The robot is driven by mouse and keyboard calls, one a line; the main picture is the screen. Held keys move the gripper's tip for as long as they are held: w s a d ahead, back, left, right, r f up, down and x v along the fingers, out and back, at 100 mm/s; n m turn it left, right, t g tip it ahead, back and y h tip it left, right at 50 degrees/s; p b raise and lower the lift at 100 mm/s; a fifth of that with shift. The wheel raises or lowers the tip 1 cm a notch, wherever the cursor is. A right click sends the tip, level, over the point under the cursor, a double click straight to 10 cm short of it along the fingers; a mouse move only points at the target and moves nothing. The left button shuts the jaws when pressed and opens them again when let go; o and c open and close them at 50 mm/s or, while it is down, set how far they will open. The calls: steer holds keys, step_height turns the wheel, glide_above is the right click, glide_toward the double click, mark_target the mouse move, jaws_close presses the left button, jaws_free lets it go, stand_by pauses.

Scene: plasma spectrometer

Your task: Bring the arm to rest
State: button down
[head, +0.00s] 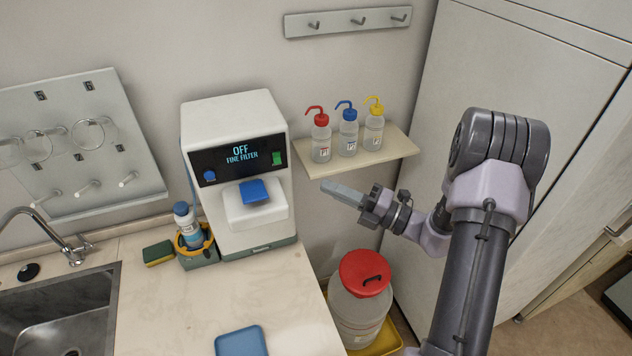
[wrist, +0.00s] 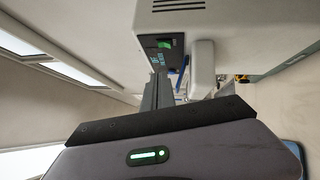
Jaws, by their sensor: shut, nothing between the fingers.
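My gripper (head: 343,193) is at the right of the spectrometer in the head view, pointing left, with its fingers together and nothing between them. My arm reaches in from the lower right and bends at a high elbow. In the wrist view, my shut gripper fingers (wrist: 156,92) point up toward the machine. The white spectrometer (head: 238,135) stands on the counter, and its display reads "OFF" and "FINE FILTER". It also shows in the wrist view (wrist: 215,45). My gripper appears apart from it.
A shelf (head: 400,150) with three wash bottles is just above my gripper. A red-lidded container (head: 356,318) stands in a yellow tray below. The counter (head: 165,305) holds a blue tray (head: 241,342), a sponge (head: 158,253) and a sink. A tall cabinet (head: 545,65) stands at right.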

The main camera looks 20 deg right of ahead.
steer(key=shift+w+d+f, duration=0.1)
steer(key=shift+d, duration=0.05)
stand_by(0.3)
